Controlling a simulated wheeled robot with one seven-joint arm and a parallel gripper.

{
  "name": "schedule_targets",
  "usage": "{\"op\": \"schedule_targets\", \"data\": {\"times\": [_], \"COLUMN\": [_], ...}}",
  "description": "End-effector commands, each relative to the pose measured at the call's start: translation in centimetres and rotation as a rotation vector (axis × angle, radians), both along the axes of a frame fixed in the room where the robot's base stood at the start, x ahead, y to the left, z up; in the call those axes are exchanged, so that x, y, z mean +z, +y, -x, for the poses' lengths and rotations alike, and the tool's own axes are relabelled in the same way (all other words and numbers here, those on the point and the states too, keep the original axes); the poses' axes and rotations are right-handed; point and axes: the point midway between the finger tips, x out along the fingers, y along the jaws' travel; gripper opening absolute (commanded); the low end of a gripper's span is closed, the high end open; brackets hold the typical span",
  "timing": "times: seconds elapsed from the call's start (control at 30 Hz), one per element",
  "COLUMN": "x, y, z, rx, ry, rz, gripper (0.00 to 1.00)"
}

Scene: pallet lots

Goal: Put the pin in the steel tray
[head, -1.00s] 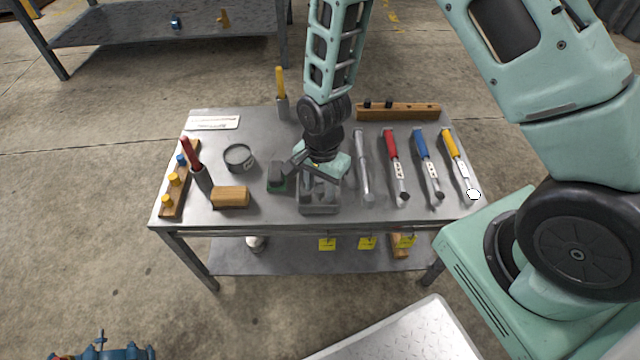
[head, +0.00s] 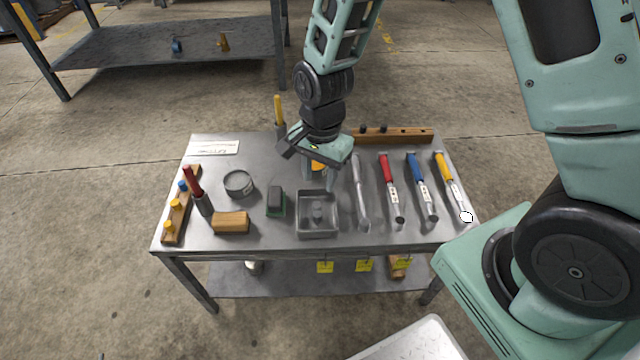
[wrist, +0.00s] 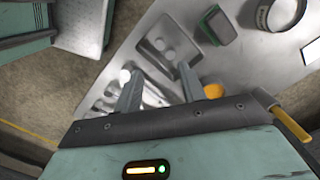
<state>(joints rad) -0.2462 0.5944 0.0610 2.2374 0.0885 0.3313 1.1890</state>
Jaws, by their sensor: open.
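The steel tray (head: 317,235) is a square grey tray near the table's front edge. A small grey piece (head: 318,213), which looks like the pin, stands or lies inside it; its exact pose is hard to tell. In the wrist view, the tray (wrist: 146,46) also shows small round grey shapes inside. My gripper (head: 319,184) is open, just behind the tray and above the table, apart from the grey piece. Its two fingers (wrist: 157,75) show nothing held between them. An orange round thing (head: 318,166) shows at the gripper, partly hidden by it.
A green-and-black block (head: 276,202) stands just left of the tray, with a wooden block (head: 231,222) and round tin (head: 238,184) beyond. Several handled tools, including a red one (head: 390,185), lie to the right. A wooden rail (head: 400,135) is at the back.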

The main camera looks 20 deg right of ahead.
Motion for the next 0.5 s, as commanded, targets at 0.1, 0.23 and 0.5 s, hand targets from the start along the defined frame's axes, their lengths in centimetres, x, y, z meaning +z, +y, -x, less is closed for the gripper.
{"op": "schedule_targets", "data": {"times": [0.1,0.23,0.5], "x": [1.9,5.9,13.8], "y": [1.0,3.5,6.4], "z": [0.8,3.8,13.8], "rx": [0.092,0.383,1.205], "ry": [-0.009,-0.035,-0.100], "rz": [-0.014,-0.048,-0.063], "gripper": [0.41,0.41,0.41]}}
